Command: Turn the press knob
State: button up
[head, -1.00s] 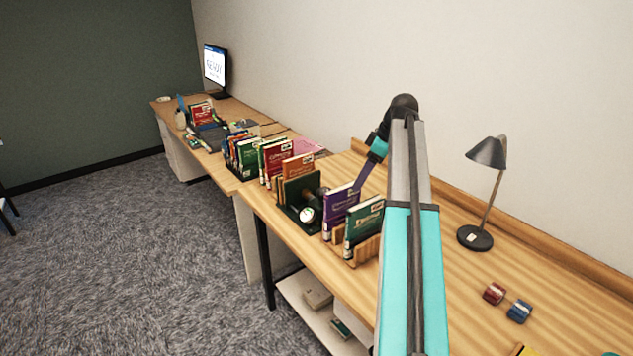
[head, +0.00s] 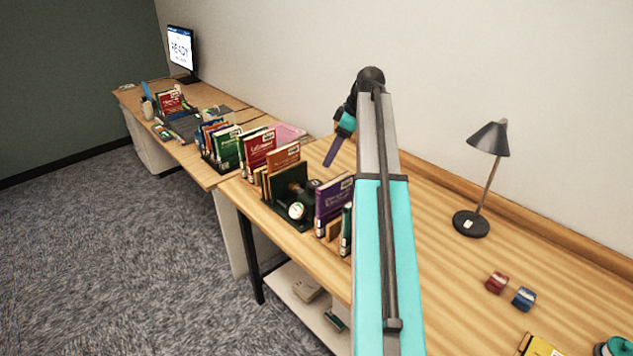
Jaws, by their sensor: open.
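A dark green press (head: 270,202) stands on the wooden desk among upright books. A round knob with a white face (head: 296,210) sits at its front, facing the aisle, with a dark shaft behind it. My gripper (head: 328,163) is open and empty, pointing down in the air above and right of the knob, apart from it. Its purple fingers show from the side only, so the gap between them is hidden. My arm covers part of the books at the right.
Purple (head: 333,203) and orange (head: 285,158) books flank the press closely. A lamp (head: 485,180) and two small blocks, red (head: 497,283) and blue (head: 524,298), stand on the right of the desk. A screen (head: 182,48) is at the far left. Carpet is clear at left.

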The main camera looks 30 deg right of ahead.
aim_at(315, 184)
jog(key=shift+f, duration=0.2)
jog(key=shift+p+x, duration=2.35)
jog(key=shift+x, duration=4.4)
jog(key=shift+a, duration=0.1)
jog(key=c, duration=1.1)
jog(key=shift+o, duration=0.2)
jog(key=shift+m+b, duration=0.4)
jog(key=shift+b, duration=0.05)
jog(key=shift+s+a+f+m+t+b, duration=0.1)
jog(key=shift+m+t+b, duration=0.2)
jog(key=shift+m+b, duration=0.2)
jog(key=m+h+b, duration=0.2)
jog(key=m, duration=0.2)
jog(key=shift+a+m, duration=0.15)
jog(key=shift+m, duration=0.15)
jog(key=shift+a+m+h+b, duration=0.1)
jog(key=shift+m+h+b, duration=0.7)
jog(key=shift+m, duration=1.4)
